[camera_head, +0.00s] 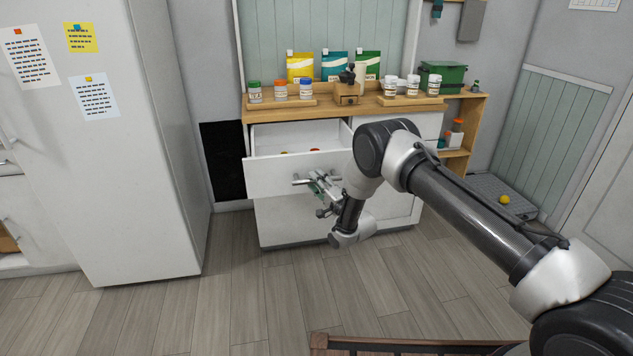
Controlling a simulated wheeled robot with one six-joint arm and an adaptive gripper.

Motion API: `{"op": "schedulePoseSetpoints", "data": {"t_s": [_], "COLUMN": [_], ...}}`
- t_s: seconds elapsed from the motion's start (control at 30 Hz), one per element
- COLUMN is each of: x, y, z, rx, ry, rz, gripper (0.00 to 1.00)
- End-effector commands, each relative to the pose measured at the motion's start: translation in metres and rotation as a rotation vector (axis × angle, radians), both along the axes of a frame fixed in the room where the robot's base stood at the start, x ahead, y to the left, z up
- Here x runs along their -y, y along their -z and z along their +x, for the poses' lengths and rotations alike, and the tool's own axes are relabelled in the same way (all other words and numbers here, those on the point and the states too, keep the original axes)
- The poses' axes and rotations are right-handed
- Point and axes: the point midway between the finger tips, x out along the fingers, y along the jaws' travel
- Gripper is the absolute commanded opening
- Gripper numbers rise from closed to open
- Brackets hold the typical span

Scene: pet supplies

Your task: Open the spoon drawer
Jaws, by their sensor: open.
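A white drawer (287,178) at the top left of the white cabinet stands pulled out. Small yellow and red things show inside it, too small to make out, and its front hides most of the inside. I cannot tell from the picture whether it holds spoons. A metal bar handle (299,182) is on its front. My gripper (315,184) is at this handle, at the right part of the drawer front. It is open; whether its fingers touch the handle is too small to tell.
A tall white cabinet (150,150) stands at left. The wooden floor (240,290) before the drawer is clear. A yellow ball (504,200) lies at right.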

Motion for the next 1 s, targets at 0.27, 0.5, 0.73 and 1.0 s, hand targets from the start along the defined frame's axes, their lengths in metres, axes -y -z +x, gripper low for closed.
{"op": "schedulePoseSetpoints", "data": {"t_s": [0.27,0.5,0.73,1.0], "x": [0.036,0.062,0.07,0.07], "y": [0.011,0.019,0.02,0.021], "z": [-0.043,-0.076,-0.086,-0.086], "rx": [-0.004,-0.002,-0.001,0.005], "ry": [0.002,0.001,0.001,0.003], "rz": [-0.003,-0.002,0.0,-0.007], "gripper": [0.41,0.41,0.41,0.41]}}
